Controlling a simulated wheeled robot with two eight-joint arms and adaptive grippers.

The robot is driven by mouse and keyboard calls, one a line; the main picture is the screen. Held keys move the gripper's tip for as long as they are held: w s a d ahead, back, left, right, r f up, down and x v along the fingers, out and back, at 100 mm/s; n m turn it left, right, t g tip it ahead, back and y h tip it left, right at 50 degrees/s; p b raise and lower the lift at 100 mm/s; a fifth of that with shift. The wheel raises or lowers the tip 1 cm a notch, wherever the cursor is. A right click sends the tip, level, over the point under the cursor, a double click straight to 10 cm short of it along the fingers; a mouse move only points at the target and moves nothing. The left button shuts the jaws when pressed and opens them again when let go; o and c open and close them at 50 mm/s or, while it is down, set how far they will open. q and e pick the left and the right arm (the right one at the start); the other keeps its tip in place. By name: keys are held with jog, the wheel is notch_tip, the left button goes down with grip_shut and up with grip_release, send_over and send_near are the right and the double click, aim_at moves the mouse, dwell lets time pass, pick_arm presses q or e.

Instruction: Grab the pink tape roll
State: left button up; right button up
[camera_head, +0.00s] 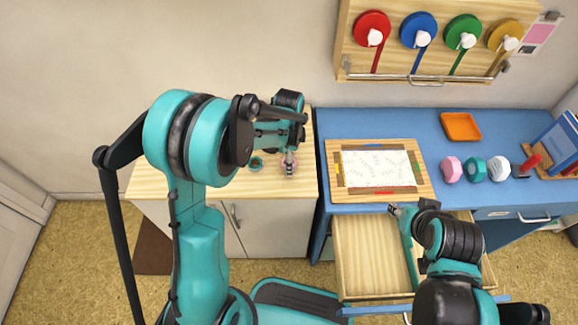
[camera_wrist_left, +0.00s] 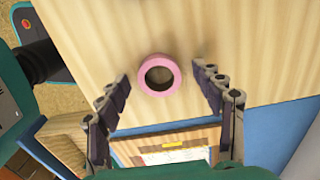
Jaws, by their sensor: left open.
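The pink tape roll (camera_wrist_left: 159,91) lies flat on the light wooden top of the cabinet, with its hole facing up at the wrist camera. My left gripper (camera_wrist_left: 162,76) is open, with one finger on either side of the roll in the left wrist view and visible gaps between them. In the head view my left gripper (camera_head: 289,167) is over the pink roll and partly hides it. My right gripper (camera_head: 397,211) is over the open drawer, and its jaws are too small to judge.
The blue desk (camera_head: 480,135) on the right holds a framed sheet (camera_head: 378,168), an orange tray (camera_head: 461,126) and dumbbell-like coloured pieces (camera_head: 474,170). An open wooden drawer (camera_head: 368,256) juts out in front.

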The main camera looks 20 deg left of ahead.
pick_arm(q)
jog(key=c, duration=1)
jog(key=shift+o, duration=0.2)
jog(key=shift+r, duration=0.15)
